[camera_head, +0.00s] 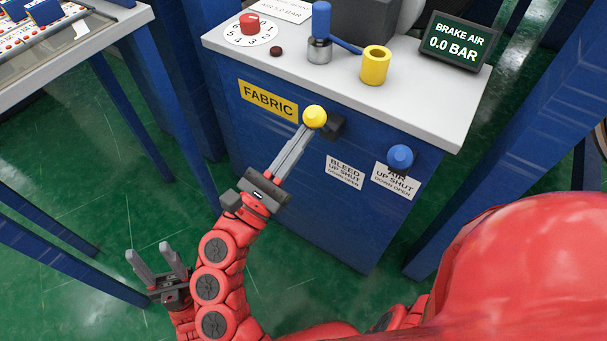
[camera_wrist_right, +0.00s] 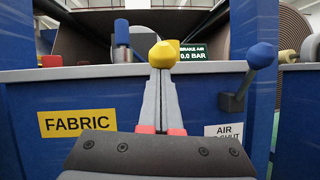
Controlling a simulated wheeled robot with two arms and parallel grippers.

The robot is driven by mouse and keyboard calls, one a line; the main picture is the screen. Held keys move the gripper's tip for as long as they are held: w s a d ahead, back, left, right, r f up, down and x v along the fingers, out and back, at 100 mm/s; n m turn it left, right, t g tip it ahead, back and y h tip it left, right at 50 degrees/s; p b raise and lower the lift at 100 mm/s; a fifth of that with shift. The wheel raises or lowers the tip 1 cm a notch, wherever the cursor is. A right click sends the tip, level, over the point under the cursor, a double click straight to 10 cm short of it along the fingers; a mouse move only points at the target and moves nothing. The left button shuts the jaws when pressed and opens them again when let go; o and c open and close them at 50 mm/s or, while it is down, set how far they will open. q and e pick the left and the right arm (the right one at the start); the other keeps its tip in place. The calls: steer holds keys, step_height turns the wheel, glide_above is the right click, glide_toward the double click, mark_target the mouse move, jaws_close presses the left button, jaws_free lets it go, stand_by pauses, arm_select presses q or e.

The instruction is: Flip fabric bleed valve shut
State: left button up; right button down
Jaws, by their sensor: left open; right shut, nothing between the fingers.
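The fabric bleed valve's yellow knob (camera_head: 314,116) is on the blue cabinet front, right of the yellow FABRIC label (camera_head: 268,101), with a dark mount beside it. It also shows in the right wrist view (camera_wrist_right: 164,54), directly beyond my fingertips. My right gripper (camera_head: 306,128) is shut and empty, its fingertips just below the knob. I cannot tell whether they touch it. The fingers hide the valve's stem. A plate reading BLEED, UP SHUT, DOWN OPEN (camera_head: 344,172) sits below. My left gripper (camera_head: 157,252) is open and empty, low at the left, away from the cabinet.
A blue air knob (camera_head: 400,156) is right of the valve, above its AIR plate (camera_head: 396,181). The cabinet top holds a red dial, a blue-handled lever (camera_head: 321,25), a yellow cylinder (camera_head: 376,65) and a BRAKE AIR display (camera_head: 454,42) reading 0.0 BAR. Blue frame legs stand on both sides.

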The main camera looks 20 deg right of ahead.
steer(key=shift+r, duration=0.35)
steer(key=s+a+r+p, duration=0.2)
steer(key=s+p, duration=0.1)
steer(key=s, duration=0.4)
steer(key=s+a+r+p, duration=0.2)
steer(key=s+p, duration=0.2)
steer(key=s, duration=0.4)
steer(key=shift+s+r, duration=0.15)
steer(key=shift+s, duration=0.1)
